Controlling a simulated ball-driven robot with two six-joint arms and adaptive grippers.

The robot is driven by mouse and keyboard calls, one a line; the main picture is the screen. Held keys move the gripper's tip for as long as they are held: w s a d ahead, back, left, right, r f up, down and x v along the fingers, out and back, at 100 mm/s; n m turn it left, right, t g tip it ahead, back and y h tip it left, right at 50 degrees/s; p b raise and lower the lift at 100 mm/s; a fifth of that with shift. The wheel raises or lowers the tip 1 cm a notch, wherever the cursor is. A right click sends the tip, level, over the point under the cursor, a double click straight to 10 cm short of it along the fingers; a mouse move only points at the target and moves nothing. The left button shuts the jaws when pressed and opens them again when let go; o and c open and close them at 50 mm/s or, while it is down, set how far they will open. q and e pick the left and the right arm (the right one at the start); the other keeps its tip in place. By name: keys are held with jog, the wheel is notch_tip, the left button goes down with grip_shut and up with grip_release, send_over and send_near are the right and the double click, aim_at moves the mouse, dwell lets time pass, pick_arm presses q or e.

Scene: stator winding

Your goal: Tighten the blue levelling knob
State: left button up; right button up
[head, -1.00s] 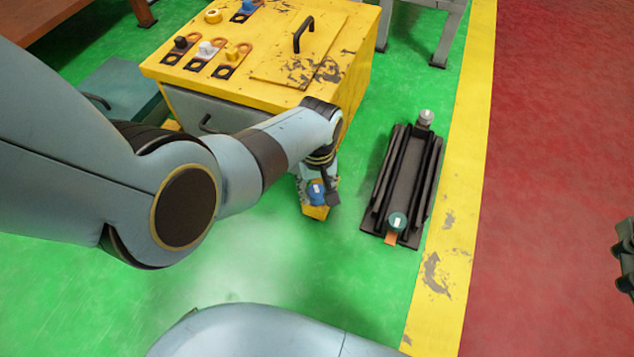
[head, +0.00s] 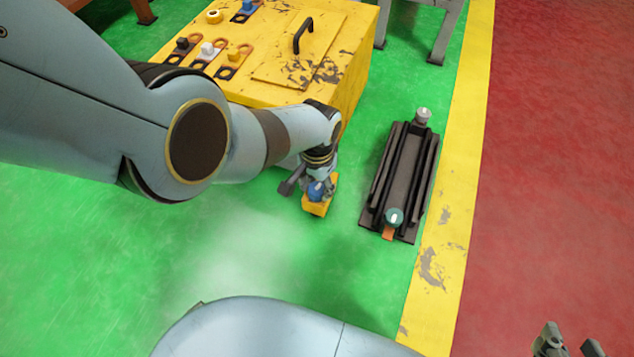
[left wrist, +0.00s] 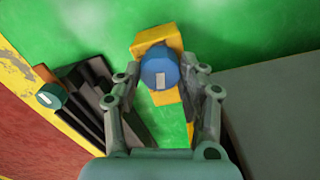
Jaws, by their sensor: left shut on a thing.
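The blue knob (head: 315,191) with a white mark sits on a yellow block (head: 317,209) on the green floor. It also shows in the left wrist view (left wrist: 158,66), between my fingers, with its mark facing the camera. My left gripper (head: 319,184) reaches down from above and is shut on the blue knob, one finger on each side. The contact points are partly hidden in the head view. My right gripper (head: 568,345) is at the bottom right edge, cut off by the frame, with its two fingers apart and nothing seen between them.
A dark rail fixture (head: 403,180) stands to the right, with a green knob (head: 394,217) at its near end and a grey knob (head: 423,115) at its far end. A yellow cabinet (head: 345,75) stands behind. The green floor in front is clear.

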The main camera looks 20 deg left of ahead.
pick_arm(q)
jog(key=shift+s+m, duration=0.1)
jog(key=shift+m, duration=1.5)
dwell(0.3)
jog(key=o, duration=1.2)
jog(key=shift+r, duration=0.15)
jog(key=shift+r, duration=3.6)
